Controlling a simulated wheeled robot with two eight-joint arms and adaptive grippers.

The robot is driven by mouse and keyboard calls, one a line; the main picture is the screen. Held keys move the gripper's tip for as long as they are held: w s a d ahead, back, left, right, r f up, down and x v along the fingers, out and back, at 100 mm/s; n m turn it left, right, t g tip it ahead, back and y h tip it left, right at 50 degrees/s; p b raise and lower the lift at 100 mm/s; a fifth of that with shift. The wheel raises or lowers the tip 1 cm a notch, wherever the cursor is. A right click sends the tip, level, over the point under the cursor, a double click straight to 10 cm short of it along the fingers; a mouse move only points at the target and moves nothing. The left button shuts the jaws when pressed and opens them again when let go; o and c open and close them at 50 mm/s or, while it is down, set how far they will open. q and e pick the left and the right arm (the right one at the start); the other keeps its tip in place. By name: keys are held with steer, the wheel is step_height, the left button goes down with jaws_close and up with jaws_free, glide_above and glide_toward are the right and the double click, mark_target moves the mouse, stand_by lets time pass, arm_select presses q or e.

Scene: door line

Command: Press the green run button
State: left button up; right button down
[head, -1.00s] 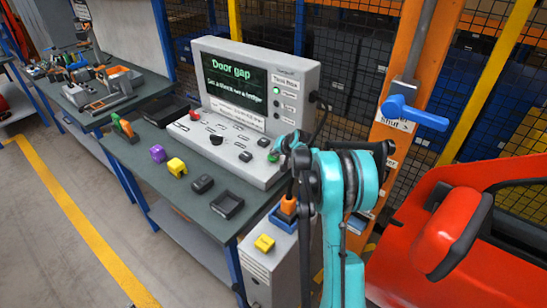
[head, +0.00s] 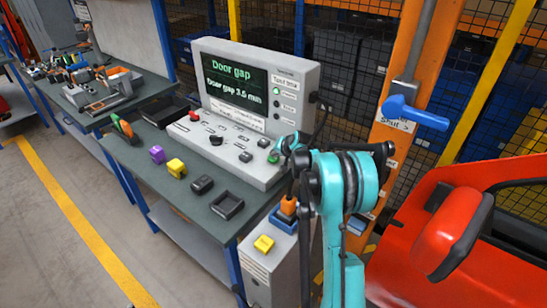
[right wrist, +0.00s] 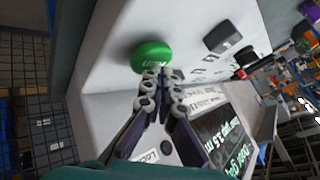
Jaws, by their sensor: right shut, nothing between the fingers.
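The green run button (right wrist: 152,56) is a round cap on the light grey console panel in the right wrist view. In the head view the button (head: 273,158) shows at the right end of the console (head: 225,150), partly beside my arm. My right gripper (right wrist: 160,75) is shut and empty, with its fingertips at the edge of the green button; they appear to touch it. In the head view the right gripper (head: 285,150) is small and partly hidden by my teal arm. The console screen (head: 235,85) reads "Door gap 3.5 mm". My left gripper is not in view.
A red button (head: 194,115) and black knob (head: 216,139) are on the same panel. Purple (head: 157,154) and yellow (head: 176,168) blocks and a black tray (head: 228,206) lie on the bench front.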

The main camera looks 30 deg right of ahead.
steer(key=shift+r+p, duration=0.35)
steer(key=shift+r, duration=0.4)
steer(key=shift+r+p, duration=1.6)
steer(key=shift+r, duration=0.9)
step_height(320, 180, up, 9)
steer(key=p, duration=0.6)
glide_above(275, 158)
steer(key=shift+a+f, duration=0.1)
steer(key=shift+f, duration=0.05)
